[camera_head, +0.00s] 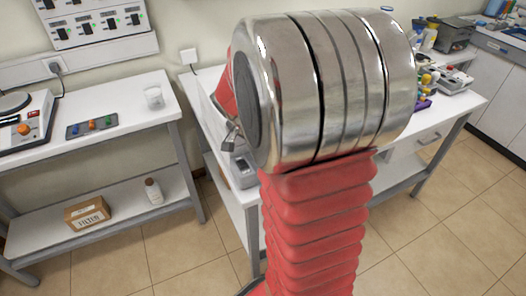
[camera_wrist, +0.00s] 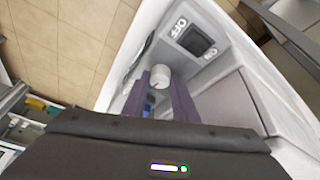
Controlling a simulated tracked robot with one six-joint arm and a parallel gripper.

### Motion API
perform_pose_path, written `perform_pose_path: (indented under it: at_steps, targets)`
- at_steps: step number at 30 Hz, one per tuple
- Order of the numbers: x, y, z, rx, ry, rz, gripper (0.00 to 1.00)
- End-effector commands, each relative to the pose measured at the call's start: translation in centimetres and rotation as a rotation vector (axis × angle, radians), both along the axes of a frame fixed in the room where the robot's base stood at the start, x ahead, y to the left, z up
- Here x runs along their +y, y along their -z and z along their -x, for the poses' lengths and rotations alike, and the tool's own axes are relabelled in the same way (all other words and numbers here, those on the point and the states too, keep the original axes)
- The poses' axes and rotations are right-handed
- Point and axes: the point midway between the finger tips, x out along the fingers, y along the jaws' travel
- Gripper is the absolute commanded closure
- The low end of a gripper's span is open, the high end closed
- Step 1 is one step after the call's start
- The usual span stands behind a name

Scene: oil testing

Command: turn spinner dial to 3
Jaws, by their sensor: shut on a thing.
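The spinner dial is a small pale round knob (camera_wrist: 160,73) on the sloping panel of a grey device (camera_wrist: 228,92) in the wrist view. My gripper (camera_wrist: 162,84) has its two dark fingers shut on the knob, one on each side. The dial's marks and numbers are hidden or too small to read, so I cannot tell its setting. In the head view, the device (camera_head: 244,171) shows partly behind my arm on the white bench, and the small dark end of my gripper (camera_head: 231,137) is beside it. The knob is hidden there.
A dark switch (camera_wrist: 197,40) marked OFF and ON sits close to the dial on the panel. My arm covers much of the bench (camera_head: 208,80) in the head view. A left bench (camera_head: 130,100) holds a glass beaker (camera_head: 153,96) and a button box (camera_head: 92,126).

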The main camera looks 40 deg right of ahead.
Motion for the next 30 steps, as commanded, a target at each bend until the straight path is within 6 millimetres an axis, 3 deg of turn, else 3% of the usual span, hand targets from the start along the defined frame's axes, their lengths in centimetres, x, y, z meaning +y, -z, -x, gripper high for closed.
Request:
perform_pose_path:
  at_steps: [8,9,16,30]
  targets:
    - [0.1,0.1,0.0,0.0,0.0,-0.003,0.96]
    - [0.1,0.1,0.0,0.0,0.0,-0.003,0.73]
    - [0.1,0.0,0.0,0.001,-0.001,-0.002,0.57]
    - [0.4,-1.1,0.0,-0.001,-0.001,0.001,0.56]
